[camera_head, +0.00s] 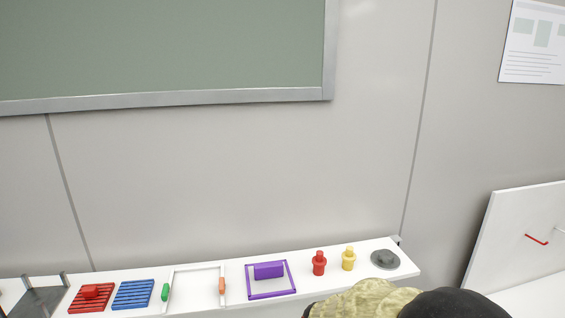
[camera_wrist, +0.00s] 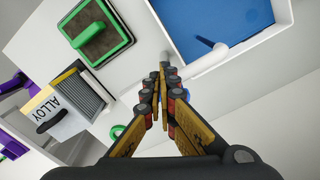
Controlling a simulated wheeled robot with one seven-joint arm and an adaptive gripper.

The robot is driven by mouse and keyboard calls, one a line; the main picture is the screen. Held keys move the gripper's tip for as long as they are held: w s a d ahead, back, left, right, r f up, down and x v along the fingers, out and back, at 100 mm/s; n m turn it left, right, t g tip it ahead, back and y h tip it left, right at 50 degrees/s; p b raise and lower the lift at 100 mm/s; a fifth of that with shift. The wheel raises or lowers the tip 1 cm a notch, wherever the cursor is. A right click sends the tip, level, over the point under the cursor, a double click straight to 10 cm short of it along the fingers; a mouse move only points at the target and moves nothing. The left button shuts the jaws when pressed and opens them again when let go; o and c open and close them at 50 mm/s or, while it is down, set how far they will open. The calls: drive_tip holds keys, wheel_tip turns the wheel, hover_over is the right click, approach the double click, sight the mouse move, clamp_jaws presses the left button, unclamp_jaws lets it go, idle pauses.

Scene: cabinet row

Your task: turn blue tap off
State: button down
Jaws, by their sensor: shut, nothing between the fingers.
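My gripper (camera_wrist: 163,72) is shut and empty in the wrist view, with its fingertips close to the wall of a blue basin (camera_wrist: 190,15). A white spout (camera_wrist: 212,44) reaches over the basin. A bit of blue (camera_wrist: 171,131) shows beside the fingers; it may be part of the blue tap, but the fingers hide most of it. A green ring-shaped part (camera_wrist: 117,131) is just left of the fingers and may be another tap handle. I cannot tell whether the fingers touch the blue part. In the head view, neither the gripper nor the tap shows.
Left in the wrist view are a green-framed pad with a handle (camera_wrist: 95,32) and an item marked ALLOY (camera_wrist: 58,106). In the head view a white shelf (camera_head: 335,285) holds a red bottle (camera_head: 319,264), a yellow bottle (camera_head: 348,260) and a purple frame (camera_head: 270,295).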

drive_tip(key=shift+a, duration=0.5)
drive_tip(key=shift+w+a, duration=0.15)
drive_tip(key=shift+a, duration=0.2)
drive_tip(key=shift+w+a, duration=0.3)
drive_tip(key=shift+a, duration=0.05)
drive_tip(key=shift+s+a, duration=0.1)
wheel_tip(320, 180, up, 6)
drive_tip(key=p, duration=0.4)
drive_tip(key=shift+s+a, duration=0.15)
drive_tip(key=shift+s, duration=0.05)
idle(0.5)
